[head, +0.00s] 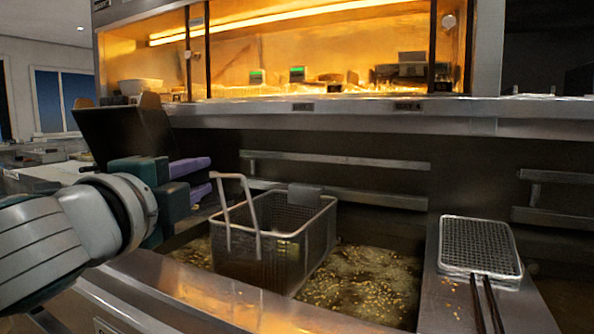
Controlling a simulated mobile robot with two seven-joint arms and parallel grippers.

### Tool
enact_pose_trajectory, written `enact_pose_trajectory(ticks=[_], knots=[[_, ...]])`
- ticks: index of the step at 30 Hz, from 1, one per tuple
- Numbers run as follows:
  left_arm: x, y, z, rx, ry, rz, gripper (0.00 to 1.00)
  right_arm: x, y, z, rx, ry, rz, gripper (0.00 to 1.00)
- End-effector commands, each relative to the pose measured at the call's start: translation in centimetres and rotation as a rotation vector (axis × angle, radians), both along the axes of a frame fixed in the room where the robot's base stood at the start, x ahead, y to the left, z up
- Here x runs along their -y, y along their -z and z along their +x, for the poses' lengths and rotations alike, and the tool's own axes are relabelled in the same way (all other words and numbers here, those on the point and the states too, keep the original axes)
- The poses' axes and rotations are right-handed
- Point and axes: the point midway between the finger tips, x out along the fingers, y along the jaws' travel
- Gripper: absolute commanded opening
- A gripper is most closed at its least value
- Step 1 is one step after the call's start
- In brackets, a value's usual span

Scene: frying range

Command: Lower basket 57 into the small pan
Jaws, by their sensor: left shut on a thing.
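A wire fry basket (275,250) with a raised loop handle (251,205) is over the left part of a pan of bubbling oil (365,283). Its walls look upright, and its base is at or close to the oil; I cannot tell how deep it sits. No number is readable on it. My left gripper (210,175), with purple fingers, comes in from the left and is shut on the top left end of the handle. The fingers partly hide the grip. My right gripper is not in view.
A mesh skimmer (480,246) with dark handles lies on the steel divider right of the pan. Steel hanging rails (335,160) run along the back wall. The pan's front steel edge (225,295) lies before the basket. A lit warming shelf (320,105) is above.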

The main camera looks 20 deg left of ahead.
Motion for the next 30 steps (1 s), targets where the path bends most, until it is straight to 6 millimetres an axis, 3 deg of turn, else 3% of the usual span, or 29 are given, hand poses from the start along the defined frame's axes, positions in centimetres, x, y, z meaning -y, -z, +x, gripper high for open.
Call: enact_pose_trajectory(ticks=[1, 18, 30], knots=[[0.0, 1.2, 0.0, 0.003, 0.000, 0.000, 0.00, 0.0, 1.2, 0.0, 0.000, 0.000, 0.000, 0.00], [0.0, 8.6, 0.0, 0.004, 0.000, -0.001, 0.00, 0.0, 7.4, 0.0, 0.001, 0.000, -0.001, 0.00], [0.0, 10.9, 0.0, 0.005, 0.001, -0.001, 0.00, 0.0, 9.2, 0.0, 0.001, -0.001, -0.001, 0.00]])
